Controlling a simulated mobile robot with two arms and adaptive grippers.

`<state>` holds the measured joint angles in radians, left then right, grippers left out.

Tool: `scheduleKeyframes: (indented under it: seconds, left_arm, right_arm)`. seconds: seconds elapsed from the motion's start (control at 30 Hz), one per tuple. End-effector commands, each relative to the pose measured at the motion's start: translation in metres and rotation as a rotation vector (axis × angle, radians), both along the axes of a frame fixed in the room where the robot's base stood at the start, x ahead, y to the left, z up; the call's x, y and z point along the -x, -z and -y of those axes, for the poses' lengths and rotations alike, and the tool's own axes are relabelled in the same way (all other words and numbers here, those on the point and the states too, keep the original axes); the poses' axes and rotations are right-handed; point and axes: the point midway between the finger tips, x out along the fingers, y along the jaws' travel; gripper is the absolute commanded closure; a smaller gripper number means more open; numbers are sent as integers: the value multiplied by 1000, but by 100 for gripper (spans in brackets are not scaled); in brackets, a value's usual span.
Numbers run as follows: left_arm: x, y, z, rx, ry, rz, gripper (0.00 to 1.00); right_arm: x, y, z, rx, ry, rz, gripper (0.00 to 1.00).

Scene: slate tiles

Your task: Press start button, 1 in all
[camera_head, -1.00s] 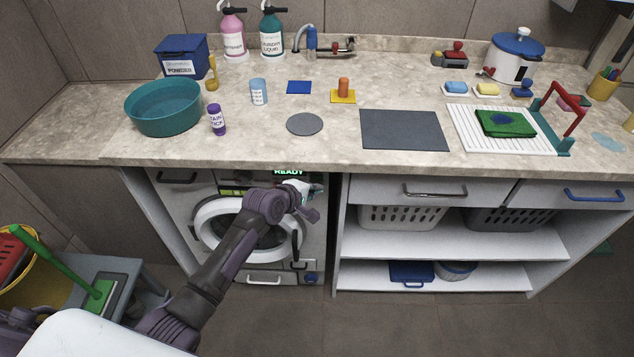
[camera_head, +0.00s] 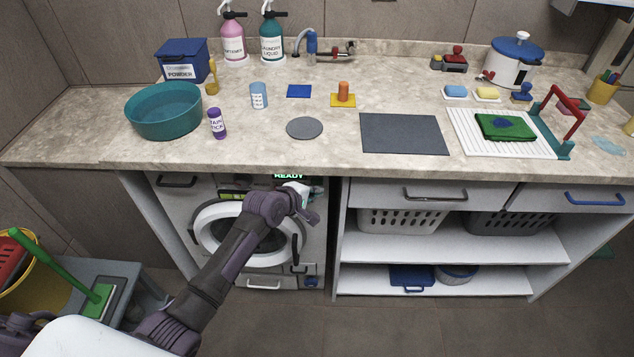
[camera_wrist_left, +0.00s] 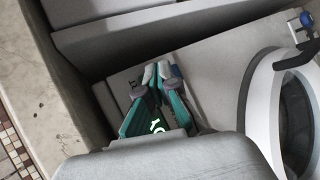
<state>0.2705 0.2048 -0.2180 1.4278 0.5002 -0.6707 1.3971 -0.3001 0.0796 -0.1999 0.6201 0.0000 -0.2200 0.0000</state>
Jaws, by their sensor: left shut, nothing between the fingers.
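The washing machine (camera_head: 205,269) stands under the counter, its round door (camera_head: 207,221) shut. Its display (camera_head: 289,176) glows green with "READY" in the head view; part of the green glow also shows between the fingers in the left wrist view. My left gripper (camera_head: 306,190) is at the upper right of the machine's front, by the control panel. In the left wrist view its teal and grey fingers (camera_wrist_left: 155,74) are together and empty. My right gripper is out of view.
The counter edge (camera_head: 400,170) overhangs just above my left gripper. Shelves with baskets (camera_head: 400,219) stand right of the machine. A grey stool (camera_head: 140,290) with a green brush is at the left. The floor in front is clear.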

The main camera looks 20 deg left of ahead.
Motion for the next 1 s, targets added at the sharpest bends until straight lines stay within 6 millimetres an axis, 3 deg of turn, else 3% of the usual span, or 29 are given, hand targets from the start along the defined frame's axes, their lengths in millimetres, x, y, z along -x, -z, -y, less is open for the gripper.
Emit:
scheduleKeyframes:
  seconds: [1.0]
  left_arm:
    - [-8,0,-2,0,0,0,100]
  right_arm:
    - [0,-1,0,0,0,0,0]
